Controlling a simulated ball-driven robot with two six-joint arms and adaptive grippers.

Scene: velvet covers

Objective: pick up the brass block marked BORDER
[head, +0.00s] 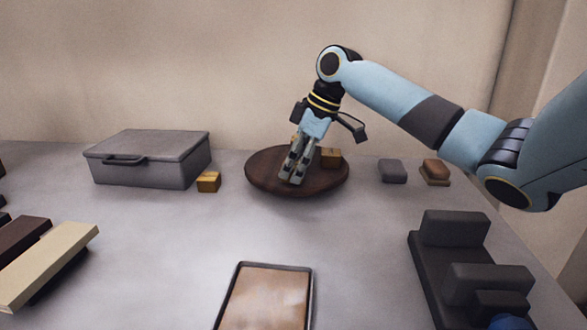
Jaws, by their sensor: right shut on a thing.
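My right gripper (291,180) points down over the round dark wooden board (262,180). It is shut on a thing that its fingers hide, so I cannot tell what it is. One brass block (331,157) is on the board, just right of the fingers. A small brass-coloured patch shows behind the gripper; most of it is hidden. Another brass block (208,182) stands on the table left of the board. I cannot read any marking, so I cannot tell which block says BORDER. My left gripper is not in view.
A grey lidded case (150,160) stands at the back left. A dark block (393,171) and a brown stacked piece (435,172) are right of the board. A framed tray (265,300) lies in front, dark stepped blocks (455,228) at right. The middle table is clear.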

